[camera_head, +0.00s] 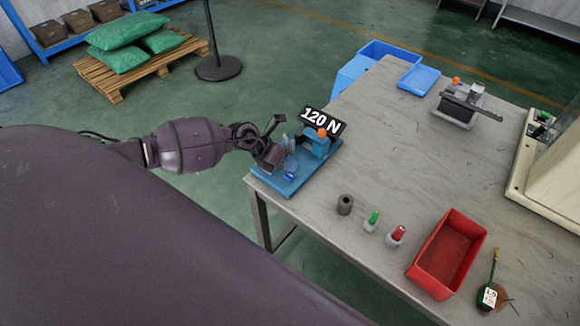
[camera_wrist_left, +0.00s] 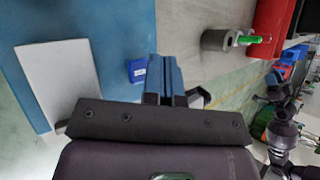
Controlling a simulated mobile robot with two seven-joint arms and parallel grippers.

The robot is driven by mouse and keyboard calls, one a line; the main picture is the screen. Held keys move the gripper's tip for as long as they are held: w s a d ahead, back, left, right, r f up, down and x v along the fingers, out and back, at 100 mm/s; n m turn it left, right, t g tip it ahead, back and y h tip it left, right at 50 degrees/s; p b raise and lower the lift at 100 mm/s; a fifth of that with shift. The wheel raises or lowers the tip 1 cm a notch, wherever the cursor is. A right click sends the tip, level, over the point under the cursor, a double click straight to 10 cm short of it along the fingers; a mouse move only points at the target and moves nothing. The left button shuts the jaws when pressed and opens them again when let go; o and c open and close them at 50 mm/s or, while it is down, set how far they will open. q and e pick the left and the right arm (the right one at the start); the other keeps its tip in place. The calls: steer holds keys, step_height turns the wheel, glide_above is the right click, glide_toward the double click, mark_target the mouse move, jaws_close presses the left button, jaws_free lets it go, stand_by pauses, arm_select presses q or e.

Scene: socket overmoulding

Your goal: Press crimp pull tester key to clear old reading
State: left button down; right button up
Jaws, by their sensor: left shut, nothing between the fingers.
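The crimp pull tester (camera_head: 274,182) has a blue base at the table's near left corner, an orange knob on its blue upright, and a black display (camera_head: 323,121) reading "120 N". A small blue key (camera_head: 291,176) sits on the base and also shows in the left wrist view (camera_wrist_left: 137,71). My left gripper (camera_head: 288,163) is over the tester, close to the key. In the left wrist view its fingers (camera_wrist_left: 166,76) are together and empty, just right of the key. I cannot tell whether they touch anything. A dark arm, apparently my right one, shows small at the right edge there; its jaws are unclear.
A grey cylinder (camera_head: 345,204), a green-topped piece (camera_head: 371,221), a red-topped piece (camera_head: 395,236) and a red bin (camera_head: 438,223) stand right of the tester. A grey fixture (camera_head: 462,105) and blue trays lie farther back. The table's middle is clear.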

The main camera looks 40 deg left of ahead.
steer(key=shift+s, duration=0.1)
steer(key=shift+s+d+f, duration=0.1)
steer(key=shift+s+f, duration=0.35)
arm_select(q)
steer(key=shift+f, duration=0.1)
steer(key=shift+f, duration=0.25)
arm_select(e)
steer(key=shift+w+r, duration=0.25)
steer(key=shift+w, duration=0.3)
arm_select(q)
steer(key=shift+f, duration=0.15)
arm_select(e)
steer(key=shift+s+f, duration=0.15)
steer(key=shift+s, duration=0.05)
arm_select(q)
steer(key=shift+f+b, duration=0.15)
steer(key=shift+b, duration=0.15)
arm_select(e)
steer(key=shift+s+f, duration=0.4)
steer(key=shift+f, duration=0.05)
